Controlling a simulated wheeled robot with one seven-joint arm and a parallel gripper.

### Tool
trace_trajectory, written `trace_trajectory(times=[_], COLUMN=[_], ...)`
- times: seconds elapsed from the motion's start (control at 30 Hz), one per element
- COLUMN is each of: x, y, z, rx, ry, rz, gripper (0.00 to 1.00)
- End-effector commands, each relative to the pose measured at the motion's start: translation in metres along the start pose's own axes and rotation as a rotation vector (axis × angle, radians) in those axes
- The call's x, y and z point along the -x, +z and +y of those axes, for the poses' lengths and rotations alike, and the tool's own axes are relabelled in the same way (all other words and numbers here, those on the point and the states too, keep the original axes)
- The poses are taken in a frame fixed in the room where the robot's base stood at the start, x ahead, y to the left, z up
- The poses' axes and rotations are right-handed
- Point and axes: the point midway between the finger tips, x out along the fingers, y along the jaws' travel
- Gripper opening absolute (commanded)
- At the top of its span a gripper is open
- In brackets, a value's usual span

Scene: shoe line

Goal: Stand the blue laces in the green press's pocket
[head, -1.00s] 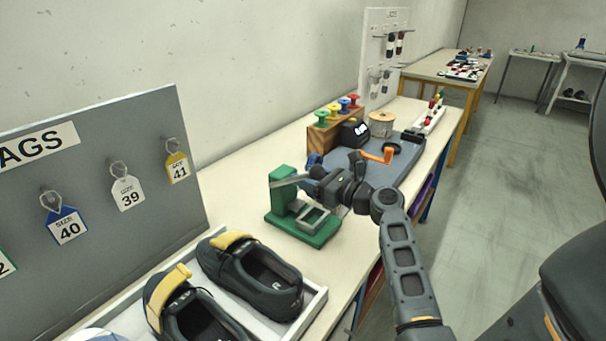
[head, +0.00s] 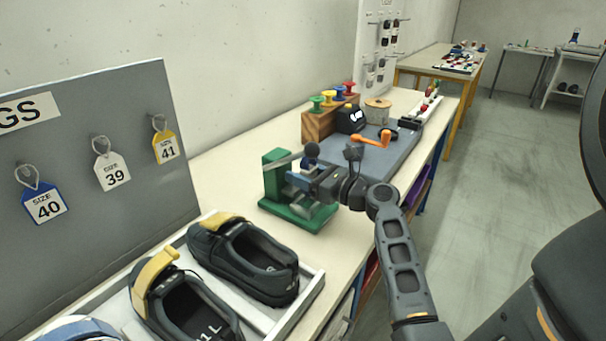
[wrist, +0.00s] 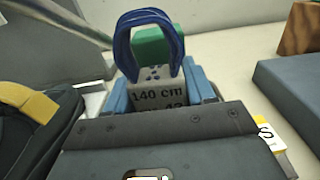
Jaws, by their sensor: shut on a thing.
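My gripper (head: 300,180) is shut on the blue laces (head: 311,164), over the base of the green press (head: 274,172). In the wrist view the laces (wrist: 147,22) are an upright blue loop above a grey band printed "140 cm". The band sits between the blue fingertips of my gripper (wrist: 160,92). The press's green top (wrist: 150,46) shows through and behind the loop. The press's pocket is hidden by my gripper, and I cannot tell whether the laces' lower end touches it.
A tray (head: 314,287) with dark shoes (head: 243,262) stands in front of the press. A tag board (head: 95,200) is at the left. Behind are a wooden spool rack (head: 315,126) and a grey mat (head: 400,160) with an orange-handled tool (head: 371,139).

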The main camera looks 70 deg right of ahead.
Motion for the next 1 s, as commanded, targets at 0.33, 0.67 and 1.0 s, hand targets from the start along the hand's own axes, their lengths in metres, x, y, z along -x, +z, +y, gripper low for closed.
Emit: trace_trajectory(times=[0.33, 0.67, 1.0], x=[0.000, 0.000, 0.000], y=[-0.023, -0.039, -0.040], z=[0.000, 0.000, 0.000], rx=[-0.001, 0.000, 0.000], ry=[0.001, 0.000, 0.000], rz=[0.000, 0.000, 0.000], gripper=[0.25, 0.25, 0.55])
